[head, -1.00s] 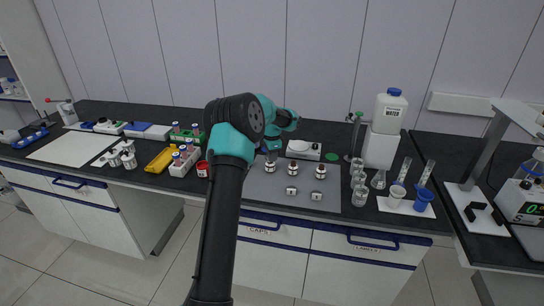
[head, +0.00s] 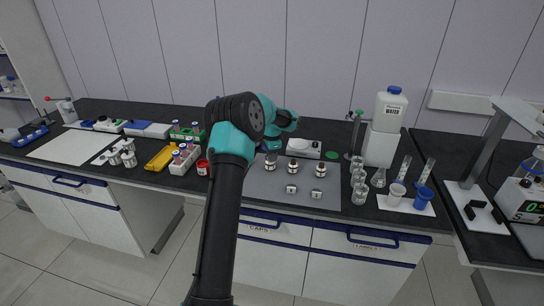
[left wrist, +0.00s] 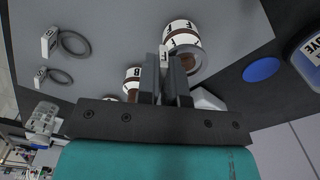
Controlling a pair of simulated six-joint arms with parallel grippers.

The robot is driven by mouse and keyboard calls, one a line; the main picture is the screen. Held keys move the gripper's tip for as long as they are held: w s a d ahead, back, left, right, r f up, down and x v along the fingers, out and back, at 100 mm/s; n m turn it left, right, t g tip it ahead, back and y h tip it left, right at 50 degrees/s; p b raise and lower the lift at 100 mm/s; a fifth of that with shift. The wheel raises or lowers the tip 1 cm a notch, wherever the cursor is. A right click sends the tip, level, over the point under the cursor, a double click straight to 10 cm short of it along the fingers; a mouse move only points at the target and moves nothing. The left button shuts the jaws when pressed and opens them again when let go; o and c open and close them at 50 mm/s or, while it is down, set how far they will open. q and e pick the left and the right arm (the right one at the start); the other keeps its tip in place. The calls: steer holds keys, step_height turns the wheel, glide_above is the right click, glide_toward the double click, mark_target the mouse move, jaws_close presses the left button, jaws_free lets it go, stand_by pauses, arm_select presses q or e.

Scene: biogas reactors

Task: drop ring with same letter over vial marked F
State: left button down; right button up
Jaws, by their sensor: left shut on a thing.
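My left gripper (left wrist: 165,70) is shut on the tag of a grey ring (left wrist: 199,62); the white tag (left wrist: 163,56) shows between its fingers. In the left wrist view the ring overlaps the end of the brown vial marked F (left wrist: 181,33). I cannot tell whether it is around the vial or only above it. A vial marked B (left wrist: 132,73) stands beside it, partly hidden by a finger. Two other tagged rings (left wrist: 76,43) (left wrist: 58,77) lie on the grey mat. In the head view the fingers are mostly hidden behind my arm. My right gripper is not in view.
The grey mat (head: 255,191) holds three vials in a row, including the middle one (head: 293,167) and right one (head: 320,170). A white device (head: 304,149) stands behind them. Glass beakers (head: 359,184) stand to the right, and a tube rack (head: 184,161) to the left.

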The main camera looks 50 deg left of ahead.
arm_select(q)
steer(key=shift+f, duration=0.8)
stand_by(0.4)
steer(key=c, duration=0.8)
jaws_free()
steer(key=shift+r, duration=0.1)
steer(key=shift+r, duration=3.45)
